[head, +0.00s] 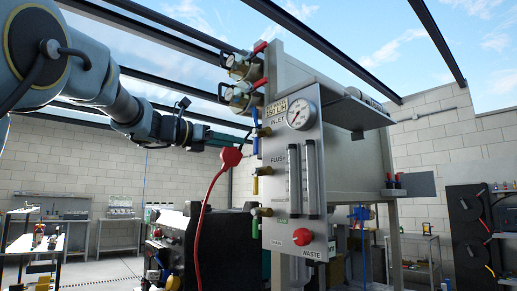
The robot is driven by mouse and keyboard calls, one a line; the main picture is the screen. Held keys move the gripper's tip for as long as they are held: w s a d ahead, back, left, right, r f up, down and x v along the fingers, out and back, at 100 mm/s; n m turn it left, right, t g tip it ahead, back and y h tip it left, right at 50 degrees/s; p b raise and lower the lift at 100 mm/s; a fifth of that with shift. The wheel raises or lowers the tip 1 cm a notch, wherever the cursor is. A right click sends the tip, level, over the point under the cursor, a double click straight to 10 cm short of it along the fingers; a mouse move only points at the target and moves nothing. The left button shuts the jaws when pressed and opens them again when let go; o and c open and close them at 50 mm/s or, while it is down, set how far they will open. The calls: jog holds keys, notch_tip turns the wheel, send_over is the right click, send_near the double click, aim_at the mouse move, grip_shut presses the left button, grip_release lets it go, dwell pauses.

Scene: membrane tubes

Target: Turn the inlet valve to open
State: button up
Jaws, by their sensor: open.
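The grey panel (290,180) carries the labels INLET, FLUSH and WASTE. By the INLET label, a small brass valve (263,132) with a blue handle (255,116) sits at the panel's left edge. The handle appears roughly upright; its exact setting is too small to tell. My gripper (242,141) reaches in from the left, just left of this valve. It is open and seems to hold nothing. Its fingertips are small and dark, and I cannot tell whether they touch the valve.
Below are a yellow-handled valve (262,171) and a lower brass valve (264,212). Two red-handled brass valves (237,96) sit above. A red plug (232,157) with a hanging hose (200,215) is just below my gripper. A gauge (300,115) and clear tubes (310,178) are on the panel.

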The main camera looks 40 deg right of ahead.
aim_at(254, 146)
jog(key=d+p, duration=0.1)
jog(key=d, duration=0.2)
jog(key=d+p, duration=0.1)
jog(key=d, duration=0.2)
jog(key=d+p, duration=0.1)
jog(key=d, duration=0.2)
jog(key=shift+s+d+p, duration=0.25)
jog(key=shift+d+p, duration=0.05)
grip_shut()
dwell(1.0)
